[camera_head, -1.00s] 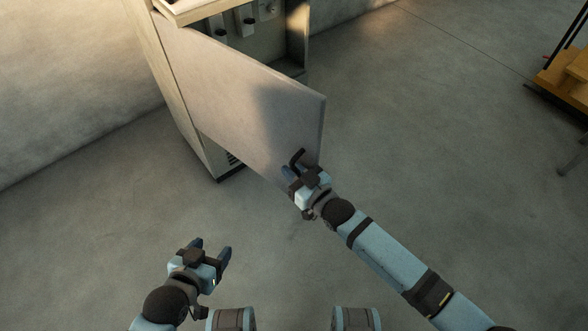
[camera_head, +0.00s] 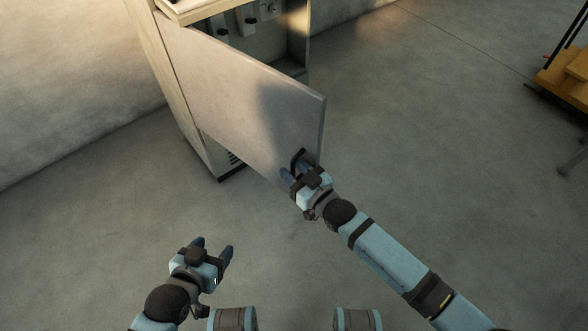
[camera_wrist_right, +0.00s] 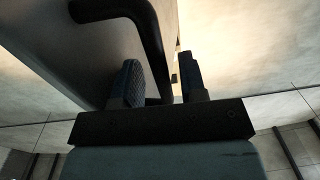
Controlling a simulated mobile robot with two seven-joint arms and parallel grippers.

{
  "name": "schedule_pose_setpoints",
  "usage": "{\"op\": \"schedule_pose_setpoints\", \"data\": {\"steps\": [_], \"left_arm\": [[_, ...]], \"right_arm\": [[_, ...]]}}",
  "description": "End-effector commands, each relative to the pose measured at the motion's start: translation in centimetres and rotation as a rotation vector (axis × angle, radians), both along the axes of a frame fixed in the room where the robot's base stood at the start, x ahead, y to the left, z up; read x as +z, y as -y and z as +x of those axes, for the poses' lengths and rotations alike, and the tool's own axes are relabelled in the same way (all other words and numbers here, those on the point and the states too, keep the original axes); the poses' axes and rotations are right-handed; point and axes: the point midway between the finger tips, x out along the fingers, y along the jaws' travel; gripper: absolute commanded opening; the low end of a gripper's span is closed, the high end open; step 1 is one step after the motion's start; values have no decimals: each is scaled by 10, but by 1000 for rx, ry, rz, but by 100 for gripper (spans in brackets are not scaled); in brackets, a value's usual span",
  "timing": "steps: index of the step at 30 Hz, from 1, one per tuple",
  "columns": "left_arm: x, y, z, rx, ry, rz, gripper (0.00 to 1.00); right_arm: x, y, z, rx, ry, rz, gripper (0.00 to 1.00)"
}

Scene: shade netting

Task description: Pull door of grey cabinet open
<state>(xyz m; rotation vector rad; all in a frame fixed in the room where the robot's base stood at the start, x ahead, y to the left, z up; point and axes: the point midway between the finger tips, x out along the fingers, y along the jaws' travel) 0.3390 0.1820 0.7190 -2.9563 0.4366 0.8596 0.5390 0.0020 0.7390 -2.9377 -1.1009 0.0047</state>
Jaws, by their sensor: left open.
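The grey cabinet (camera_head: 187,120) stands at the upper left in the head view. Its grey door (camera_head: 235,95) is swung well out from the body, and the inside shows behind it. A dark curved handle (camera_head: 297,158) sits near the door's free edge; it also shows in the right wrist view (camera_wrist_right: 147,30). My right gripper (camera_head: 300,173) is at the handle. In the right wrist view its fingers (camera_wrist_right: 160,82) are apart, with the handle's lower part between them and a gap beside one finger. My left gripper (camera_head: 212,250) is open and empty, low at the left, clear of the door.
Inside the cabinet are switch-like fittings (camera_head: 245,22). A pale wall (camera_head: 70,80) runs along the left. A wooden-topped piece of furniture (camera_head: 565,78) stands at the far right. The concrete floor (camera_head: 430,150) between is clear.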

Motion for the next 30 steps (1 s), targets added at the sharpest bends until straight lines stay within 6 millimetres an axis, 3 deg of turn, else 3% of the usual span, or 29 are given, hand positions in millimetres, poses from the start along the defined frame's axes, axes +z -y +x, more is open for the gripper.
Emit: {"op": "schedule_pose_setpoints", "data": {"steps": [7, 21, 30], "left_arm": [[3, 0, 0, 1, 0, -1, 64], [2, -1, -2, 3, -19, -1, 64], [4, -1, -1, 5, -17, -4, 64]], "right_arm": [[0, 12, -14, 0, -1, 0, 39], [0, 78, -89, -1, -3, -1, 39], [0, 92, -105, -1, -1, 1, 39]]}}
